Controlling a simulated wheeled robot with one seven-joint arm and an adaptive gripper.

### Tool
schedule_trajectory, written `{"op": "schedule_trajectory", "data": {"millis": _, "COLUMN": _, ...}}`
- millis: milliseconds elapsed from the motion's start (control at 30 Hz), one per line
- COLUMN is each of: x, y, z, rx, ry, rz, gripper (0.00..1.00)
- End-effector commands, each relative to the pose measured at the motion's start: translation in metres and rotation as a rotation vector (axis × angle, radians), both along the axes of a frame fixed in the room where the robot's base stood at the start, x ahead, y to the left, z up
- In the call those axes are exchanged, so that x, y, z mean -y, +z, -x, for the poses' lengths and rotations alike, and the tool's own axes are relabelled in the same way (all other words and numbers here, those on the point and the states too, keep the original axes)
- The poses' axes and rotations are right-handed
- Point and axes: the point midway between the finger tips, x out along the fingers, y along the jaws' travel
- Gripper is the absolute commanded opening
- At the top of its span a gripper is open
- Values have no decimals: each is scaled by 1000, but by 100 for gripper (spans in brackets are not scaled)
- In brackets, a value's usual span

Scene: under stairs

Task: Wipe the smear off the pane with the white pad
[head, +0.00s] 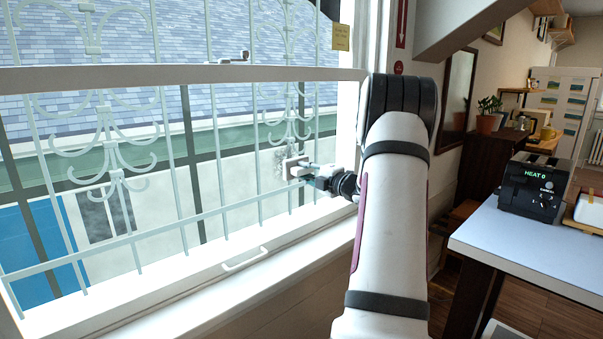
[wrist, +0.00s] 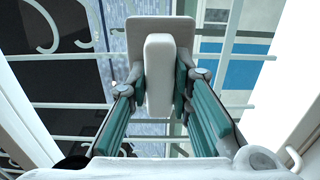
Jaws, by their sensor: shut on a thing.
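My gripper (head: 318,179) is in front of the window at the middle of the head view. In the wrist view my gripper (wrist: 160,86) is shut on the raised grip of the white pad (wrist: 133,38). The pad's flat plate lies beyond the fingertips, facing the window. In the head view the pad (head: 294,167) looks pale beige and is at or very close to the pane (head: 235,180); I cannot tell whether it touches. A faint grey mottled smear (head: 279,166) shows just left of the pad, partly hidden by it.
White scrolled bars (head: 170,165) stand at the window. The sill has a white handle (head: 245,259), and a latch (head: 233,58) sits on the upper rail. At right, a table (head: 530,245) holds a black toaster (head: 533,187) reading HEAT 0.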

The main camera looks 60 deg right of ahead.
Motion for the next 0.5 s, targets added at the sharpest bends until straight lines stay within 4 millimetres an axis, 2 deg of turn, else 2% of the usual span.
{"op": "schedule_trajectory", "data": {"millis": 200, "x": 16, "y": 1, "z": 5, "rx": 1, "ry": 1, "rz": 1, "gripper": 0}}
{"op": "schedule_trajectory", "data": {"millis": 500, "x": 21, "y": 4, "z": 6, "rx": 1, "ry": 1, "rz": 1, "gripper": 0}}
